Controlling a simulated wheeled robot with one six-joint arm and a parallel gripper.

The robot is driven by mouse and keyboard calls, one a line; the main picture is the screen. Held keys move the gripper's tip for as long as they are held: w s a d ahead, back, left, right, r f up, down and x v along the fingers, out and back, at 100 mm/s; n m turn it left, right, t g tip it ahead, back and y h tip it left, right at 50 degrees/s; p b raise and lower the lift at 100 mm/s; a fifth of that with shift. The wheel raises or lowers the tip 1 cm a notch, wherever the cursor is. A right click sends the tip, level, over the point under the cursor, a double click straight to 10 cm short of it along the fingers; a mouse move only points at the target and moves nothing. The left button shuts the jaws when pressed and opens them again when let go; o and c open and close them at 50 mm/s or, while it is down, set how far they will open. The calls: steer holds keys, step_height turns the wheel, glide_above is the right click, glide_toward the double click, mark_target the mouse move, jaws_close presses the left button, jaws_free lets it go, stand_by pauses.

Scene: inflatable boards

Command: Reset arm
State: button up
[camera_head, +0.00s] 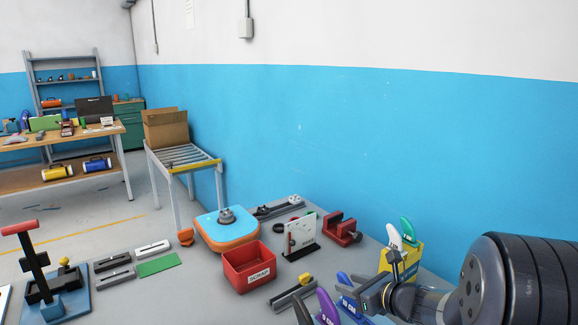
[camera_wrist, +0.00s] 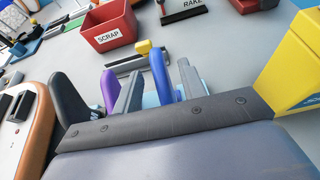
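My gripper (camera_head: 374,292) is at the lower right of the head view, low over the bench near several coloured fins. In the wrist view its two grey fingers (camera_wrist: 158,84) stand apart. A blue fin (camera_wrist: 160,72) shows in the gap between them, with space on both sides; I cannot tell how far beyond the fingertips it is. A purple fin (camera_wrist: 109,88) and a dark fin (camera_wrist: 68,102) stand to the left. In the head view, the purple fin (camera_head: 327,306) and the blue fin (camera_head: 344,280) are left of the gripper, partly hidden.
A yellow box (camera_head: 408,262) with white and green fins stands close behind my gripper. A red SCRAP bin (camera_head: 249,269), an orange-blue board (camera_head: 227,231), a red vise (camera_head: 342,230) and a press (camera_head: 45,280) stand on the grey bench. The blue wall (camera_head: 330,130) is behind.

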steer(key=shift+f, duration=0.1)
steer(key=shift+s+d+f+b, duration=0.1)
steer(key=shift+f+b, duration=0.25)
steer(key=shift+b, duration=0.1)
steer(key=v, duration=1.1)
steer(key=x, duration=1.1)
step_height(320, 180, up, 4)
steer(key=p, duration=0.4)
step_height(320, 180, up, 5)
steer(key=p, duration=0.5)
